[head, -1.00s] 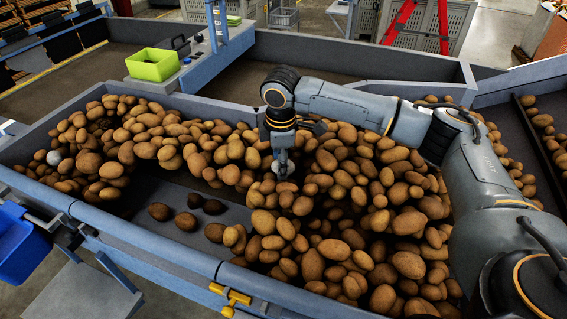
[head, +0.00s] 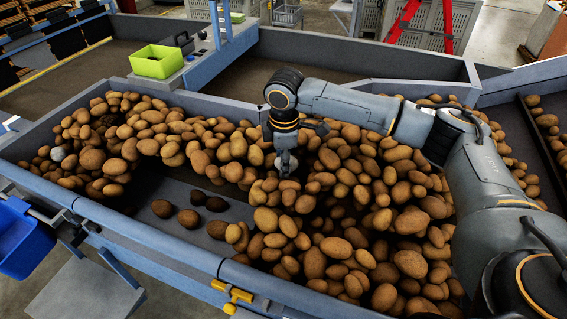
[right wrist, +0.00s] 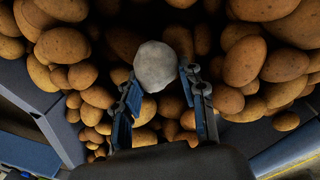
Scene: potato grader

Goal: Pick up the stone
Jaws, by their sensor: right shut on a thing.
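A pale grey stone (right wrist: 156,66) sits between the fingertips of my right gripper (right wrist: 160,84) in the right wrist view, with potatoes close around it. In the head view my right gripper (head: 286,160) points down into the potato heap near the middle of the bin, with the grey stone at its tips, mostly covered by the fingers. The gripper is shut on the stone. A second pale grey, round thing (head: 58,154) lies among the potatoes at the far left of the bin. My left gripper is not in view.
Potatoes (head: 395,220) fill most of the bin around the gripper. A bare patch of bin floor (head: 180,190) lies left of it, with a few dark potatoes. A green box (head: 157,62) stands on the back ledge. A blue bin (head: 22,240) hangs outside at the left.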

